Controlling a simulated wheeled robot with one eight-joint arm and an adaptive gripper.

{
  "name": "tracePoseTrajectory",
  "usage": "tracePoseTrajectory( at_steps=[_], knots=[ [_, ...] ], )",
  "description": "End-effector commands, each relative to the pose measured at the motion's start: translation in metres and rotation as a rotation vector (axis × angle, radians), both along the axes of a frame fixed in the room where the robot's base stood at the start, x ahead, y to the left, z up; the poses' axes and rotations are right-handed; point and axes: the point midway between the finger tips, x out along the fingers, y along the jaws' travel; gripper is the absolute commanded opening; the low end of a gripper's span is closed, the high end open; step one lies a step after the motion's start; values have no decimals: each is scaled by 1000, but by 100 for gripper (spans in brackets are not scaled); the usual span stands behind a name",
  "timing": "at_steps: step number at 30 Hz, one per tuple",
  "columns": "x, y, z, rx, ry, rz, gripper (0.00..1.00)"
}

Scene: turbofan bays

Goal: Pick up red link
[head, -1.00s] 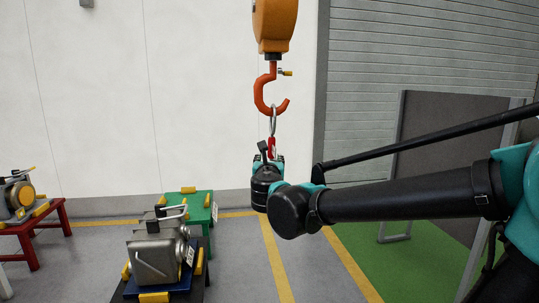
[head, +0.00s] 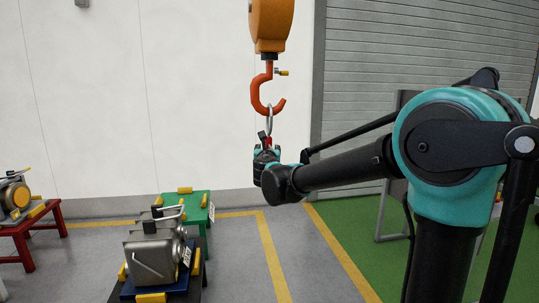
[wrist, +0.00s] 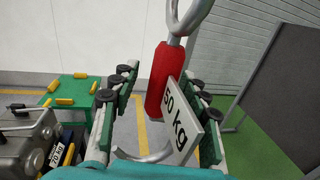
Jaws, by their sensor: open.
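The red link (wrist: 160,82) hangs upright from a metal ring (wrist: 187,14) in the wrist view, with a white "50 kg" tag (wrist: 180,125) beside it and a curved metal hook below. My gripper (wrist: 158,95) is open, with one finger on each side of the red link. I cannot tell whether a finger touches it. In the head view my gripper (head: 267,150) is just below the orange crane hook (head: 262,100), and only a small red part of the link (head: 268,142) shows there. The rest is hidden by my gripper.
A grey metal unit (head: 153,258) stands on a dark blue stand below left, near a green table (head: 193,205). A red table (head: 55,222) is at far left. A dark panel stands at right on green floor. The orange hoist (head: 271,22) hangs overhead.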

Motion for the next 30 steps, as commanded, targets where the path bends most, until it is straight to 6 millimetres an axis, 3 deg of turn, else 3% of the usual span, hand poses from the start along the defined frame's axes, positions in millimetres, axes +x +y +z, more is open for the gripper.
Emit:
tracePoseTrajectory(
  at_steps=[6,14,25,30],
  knots=[
    [32,1,0,0,0,-2,45],
    [37,2,0,0,0,1,45],
    [37,2,0,0,0,0,2],
    [37,2,0,0,0,1,0]
  ],
)
